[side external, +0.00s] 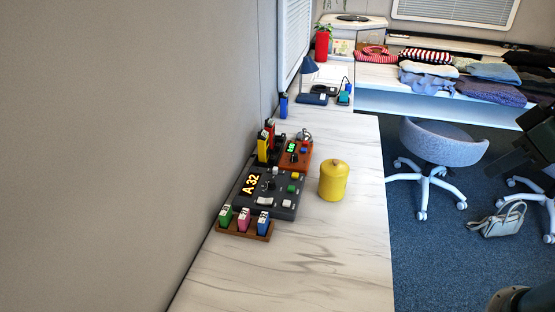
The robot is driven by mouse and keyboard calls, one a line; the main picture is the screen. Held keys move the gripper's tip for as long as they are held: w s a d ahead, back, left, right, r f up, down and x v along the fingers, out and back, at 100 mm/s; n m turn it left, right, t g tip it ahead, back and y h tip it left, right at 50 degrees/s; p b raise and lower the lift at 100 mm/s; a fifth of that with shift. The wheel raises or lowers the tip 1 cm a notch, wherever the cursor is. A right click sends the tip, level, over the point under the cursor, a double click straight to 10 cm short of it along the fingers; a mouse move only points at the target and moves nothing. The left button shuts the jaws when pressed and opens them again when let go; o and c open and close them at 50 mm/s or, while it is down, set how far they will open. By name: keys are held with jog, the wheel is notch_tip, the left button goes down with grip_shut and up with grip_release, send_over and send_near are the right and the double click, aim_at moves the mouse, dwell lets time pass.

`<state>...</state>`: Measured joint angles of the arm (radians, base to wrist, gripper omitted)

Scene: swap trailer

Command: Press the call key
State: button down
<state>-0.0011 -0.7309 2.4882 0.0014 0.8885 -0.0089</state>
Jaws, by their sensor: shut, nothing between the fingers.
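A dark grey console (276,186) with a lit "A 32" display (252,185) lies on the marble-patterned counter near the wall. Its top carries a wide white key (265,201), a smaller white key (288,204), a green key (292,188), a yellow key (295,176) and a dark knob. Any key labels are too small to read, so I cannot tell which is the call key.
A yellow canister (334,181) stands just right of the console. A wooden rack (244,227) with coloured lighter-like items is in front; an orange-brown device (297,153) and upright coloured items (266,142) are behind. The counter's front right (340,250) is clear. A chair (442,143) stands beside it.

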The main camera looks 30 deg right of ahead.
jog(key=w+r+n, duration=0.2)
jog(key=w, duration=1.1)
jog(key=n+t, duration=0.4)
jog(key=n, duration=0.2)
send_over(297, 176)
notch_tip(297, 176, down, 23)
jog(key=shift+s, duration=0.1)
jog(key=shift+f, duration=4.25)
